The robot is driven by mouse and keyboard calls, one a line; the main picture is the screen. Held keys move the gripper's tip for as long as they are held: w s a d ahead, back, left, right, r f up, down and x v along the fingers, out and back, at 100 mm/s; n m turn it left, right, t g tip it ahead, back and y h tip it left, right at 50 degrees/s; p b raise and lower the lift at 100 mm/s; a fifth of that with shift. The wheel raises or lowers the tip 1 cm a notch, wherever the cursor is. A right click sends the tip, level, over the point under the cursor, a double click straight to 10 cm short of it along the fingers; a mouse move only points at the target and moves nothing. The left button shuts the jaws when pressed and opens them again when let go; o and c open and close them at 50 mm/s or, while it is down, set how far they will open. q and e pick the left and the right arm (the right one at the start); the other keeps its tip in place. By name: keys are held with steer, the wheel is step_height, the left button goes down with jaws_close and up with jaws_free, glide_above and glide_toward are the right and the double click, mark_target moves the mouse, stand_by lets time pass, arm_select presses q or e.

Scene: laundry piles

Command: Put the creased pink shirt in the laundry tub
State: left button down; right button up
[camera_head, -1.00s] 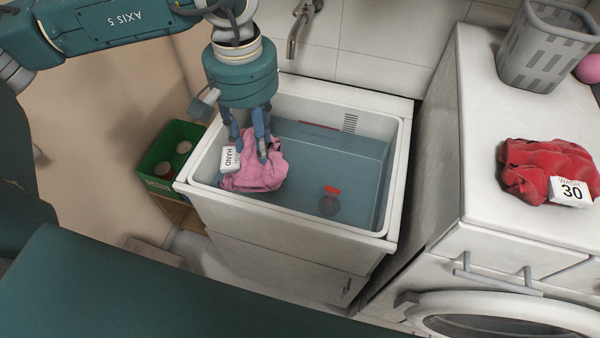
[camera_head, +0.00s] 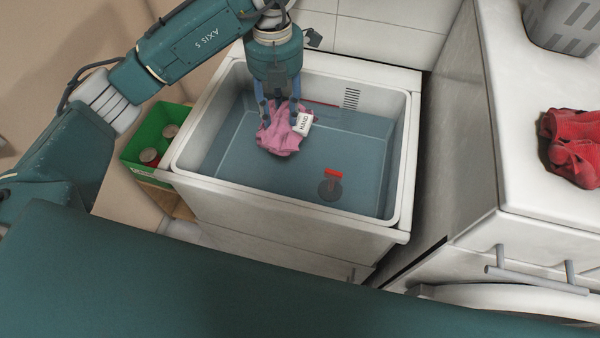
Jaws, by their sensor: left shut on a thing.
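The creased pink shirt (camera_head: 279,139) hangs bunched from my left gripper (camera_head: 279,106), which is shut on it. A white tag reading HAND (camera_head: 302,121) is on the shirt. The gripper and shirt are over the back-left part of the white laundry tub (camera_head: 290,209), inside its rim as seen from above. The tub appears to hold bluish water, with a red-topped drain plug (camera_head: 331,185) in it. I cannot tell whether the shirt touches the water. My right gripper is not in view.
A green crate (camera_head: 143,136) with several cans stands left of the tub. To the right is a white washing machine (camera_head: 530,150) with a red garment (camera_head: 573,148) and a grey basket (camera_head: 565,25) on top.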

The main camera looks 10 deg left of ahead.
arm_select(q)
steer(key=shift+f+n, duration=0.3)
steer(key=shift+n, duration=0.2)
steer(key=shift+f+n, duration=0.3)
step_height(320, 180, down, 15)
steer(key=p, duration=0.2)
glide_above(285, 176)
step_height(285, 176, down, 5)
steer(key=shift+r+p, duration=0.2)
steer(key=shift+p, duration=0.2)
steer(key=c, duration=1.2)
jaws_free()
steer(key=shift+f, duration=0.1)
steer(key=shift+o, duration=0.2)
